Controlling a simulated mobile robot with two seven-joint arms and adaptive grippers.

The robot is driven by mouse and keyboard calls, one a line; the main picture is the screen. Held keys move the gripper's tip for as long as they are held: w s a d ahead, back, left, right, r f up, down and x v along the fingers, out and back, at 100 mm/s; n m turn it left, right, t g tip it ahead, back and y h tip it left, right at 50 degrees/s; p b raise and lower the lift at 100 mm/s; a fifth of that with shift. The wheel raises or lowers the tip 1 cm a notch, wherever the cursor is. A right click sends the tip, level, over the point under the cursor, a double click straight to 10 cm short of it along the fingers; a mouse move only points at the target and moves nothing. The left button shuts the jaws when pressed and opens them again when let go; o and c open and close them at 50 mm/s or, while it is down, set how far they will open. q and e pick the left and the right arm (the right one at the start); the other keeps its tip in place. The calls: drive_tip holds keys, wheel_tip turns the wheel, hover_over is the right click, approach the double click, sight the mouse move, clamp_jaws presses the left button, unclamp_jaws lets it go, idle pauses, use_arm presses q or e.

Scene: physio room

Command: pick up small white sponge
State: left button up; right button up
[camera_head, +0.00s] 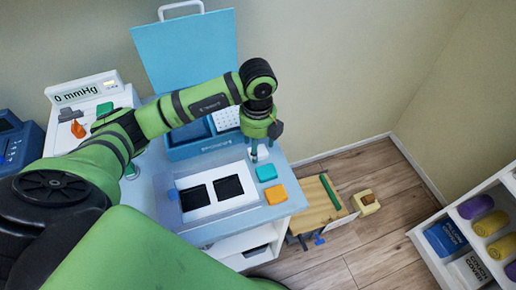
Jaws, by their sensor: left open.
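A small white thing (262,153), which looks like the white sponge, is on the blue-grey table top (245,222), just in front of the blue case. My left gripper (261,147) is open and points down directly over it. Its fingers partly cover the white thing, and I cannot tell whether they touch it. My left arm reaches in from the left across the table. My right gripper is not in view.
A teal block (266,172) and an orange block (276,195) lie close by. A white tray (226,205) with two black pads is left of them. The blue case (183,45) has its lid up. A white mmHg device (84,88) stands left; shelves (447,212) stand right.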

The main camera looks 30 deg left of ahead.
use_arm(q)
drive_tip(key=shift+f, duration=1.05)
drive_tip(key=c, duration=0.8)
drive_tip(key=shift+o, duration=0.2)
drive_tip(key=shift+r, duration=0.1)
drive_tip(key=shift+w+r, duration=0.1)
drive_tip(key=shift+r, duration=0.55)
wheel_tip(320, 180, up, 3)
drive_tip(key=shift+d+f+b, duration=0.1)
drive_tip(key=shift+d+b, duration=0.05)
drive_tip(key=shift+b, duration=0.7)
drive_tip(key=s+d+r, duration=0.4)
drive_tip(key=d+r, duration=0.2)
drive_tip(key=d, duration=0.4)
drive_tip(key=shift+s+d+r+b, duration=0.15)
drive_tip(key=shift+d+r+b, duration=0.25)
drive_tip(key=shift+a, duration=0.1)
drive_tip(key=shift+c, duration=0.4)
